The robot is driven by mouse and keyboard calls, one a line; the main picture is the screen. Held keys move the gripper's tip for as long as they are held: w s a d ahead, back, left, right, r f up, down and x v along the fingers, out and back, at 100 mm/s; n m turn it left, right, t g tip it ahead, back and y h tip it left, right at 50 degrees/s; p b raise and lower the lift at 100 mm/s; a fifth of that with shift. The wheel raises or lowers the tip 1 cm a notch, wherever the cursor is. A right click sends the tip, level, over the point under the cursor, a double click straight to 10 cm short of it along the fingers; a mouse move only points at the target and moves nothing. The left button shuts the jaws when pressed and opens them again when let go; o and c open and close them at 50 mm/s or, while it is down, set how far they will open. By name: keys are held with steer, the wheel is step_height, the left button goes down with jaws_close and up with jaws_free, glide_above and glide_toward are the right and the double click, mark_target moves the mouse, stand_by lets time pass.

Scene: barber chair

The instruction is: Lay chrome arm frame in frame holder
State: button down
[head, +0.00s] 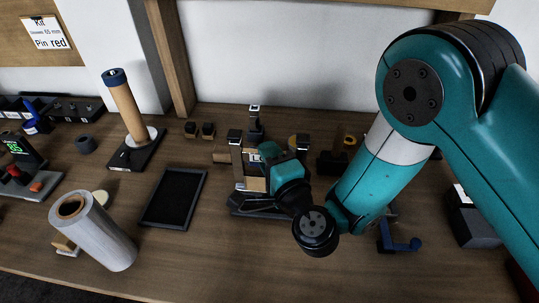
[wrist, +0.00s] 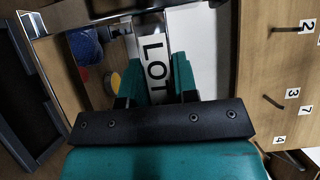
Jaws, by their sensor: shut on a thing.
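My gripper (head: 268,168) is low over the middle of the bench, its tips partly hidden by the wrist. A shiny chrome bar (wrist: 85,13), apparently the chrome arm frame, runs across the top of that view and turns down at the left. In the head view chrome-and-wood uprights (head: 237,160) show beside the gripper. A black base (head: 245,207) below them may be the frame holder; contact between frame and holder cannot be made out.
A black tray (head: 172,199) lies left of the gripper. A grey roll (head: 95,232) and a wooden post on a black base (head: 126,105) stand farther left. A blue hooked part (head: 400,244) is at right. The bench front is mostly clear.

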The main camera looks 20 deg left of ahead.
steer(key=shift+f+b, duration=1.8)
steer(key=shift+f, duration=0.45)
steer(key=shift+f+b, duration=1.15)
steer(key=shift+f, duration=0.45)
steer(key=c, duration=0.8)
jaws_free()
steer(key=shift+s+f, duration=0.1)
